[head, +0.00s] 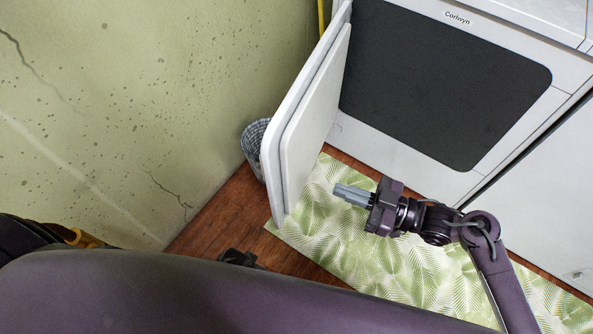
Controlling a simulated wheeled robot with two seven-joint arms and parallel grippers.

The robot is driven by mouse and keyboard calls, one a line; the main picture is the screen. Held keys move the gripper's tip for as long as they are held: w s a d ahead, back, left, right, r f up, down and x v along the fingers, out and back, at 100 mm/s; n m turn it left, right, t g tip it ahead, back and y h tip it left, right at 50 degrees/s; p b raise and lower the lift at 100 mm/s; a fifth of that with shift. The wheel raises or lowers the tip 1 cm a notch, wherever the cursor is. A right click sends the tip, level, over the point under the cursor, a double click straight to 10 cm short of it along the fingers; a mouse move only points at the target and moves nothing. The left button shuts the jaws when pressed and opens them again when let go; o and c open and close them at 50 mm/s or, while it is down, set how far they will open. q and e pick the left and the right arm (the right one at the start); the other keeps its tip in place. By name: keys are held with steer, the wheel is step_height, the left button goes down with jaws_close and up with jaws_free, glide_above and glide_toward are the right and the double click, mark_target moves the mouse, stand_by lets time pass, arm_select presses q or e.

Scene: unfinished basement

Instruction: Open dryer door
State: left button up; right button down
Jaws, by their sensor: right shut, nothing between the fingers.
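The dryer (460,14) is a white front with the name "Corlwyn" at the top of the picture. Its white door (313,115) stands swung out to the left, seen nearly edge-on. A large dark grey rectangle (440,85) shows in the front beside the door; I cannot tell how deep it is. My right gripper (341,192) is shut and empty. Its fingers point left toward the door's inner side, with a gap between them and the panel. My left gripper is not seen.
A stained green wall (150,110) is close on the left. A grey basket (254,145) stands behind the door, partly hidden. A leaf-patterned mat (390,275) lies on the wooden floor (222,212). Another white appliance (550,190) stands at the right.

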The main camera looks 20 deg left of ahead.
mark_target(274, 167)
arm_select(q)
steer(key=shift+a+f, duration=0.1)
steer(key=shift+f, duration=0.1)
arm_select(e)
steer(key=a, duration=0.4)
steer(key=w+a, duration=0.1)
steer(key=a, duration=0.3)
steer(key=w+a, duration=0.1)
steer(key=a, duration=0.4)
steer(key=shift+a, duration=0.1)
steer(key=shift+s, duration=0.1)
